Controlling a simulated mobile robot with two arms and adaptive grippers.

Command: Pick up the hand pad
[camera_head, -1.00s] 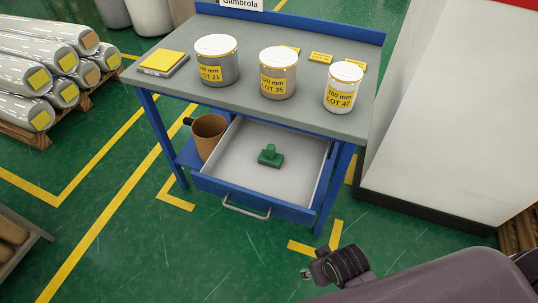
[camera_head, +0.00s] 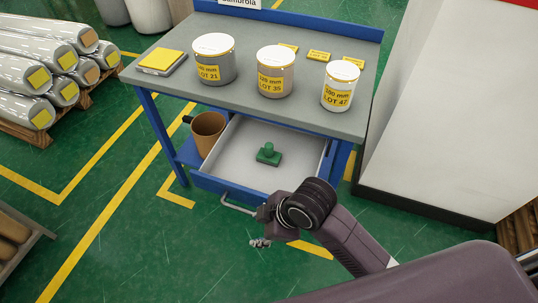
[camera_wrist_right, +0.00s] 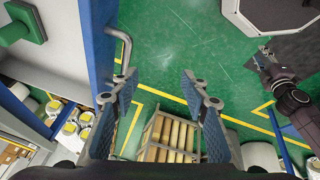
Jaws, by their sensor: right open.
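The green hand pad (camera_head: 268,154), a flat block with a knob on top, lies in the open drawer (camera_head: 234,167) under the grey tabletop. It also shows at the upper left of the right wrist view (camera_wrist_right: 21,22). My right gripper (camera_head: 261,243) is in front of the drawer, near its handle and apart from the pad. In the right wrist view its two fingers (camera_wrist_right: 158,88) are spread, with nothing between them. My left gripper (camera_wrist_right: 264,62) shows small at the right of the right wrist view; its jaw state is unclear. It is outside the head view.
A brown roll or cup (camera_head: 207,134) sits left of the drawer. The drawer handle (camera_head: 237,205) sticks out in front. A white cabinet (camera_head: 440,115) stands right. Green floor in front is mostly free.

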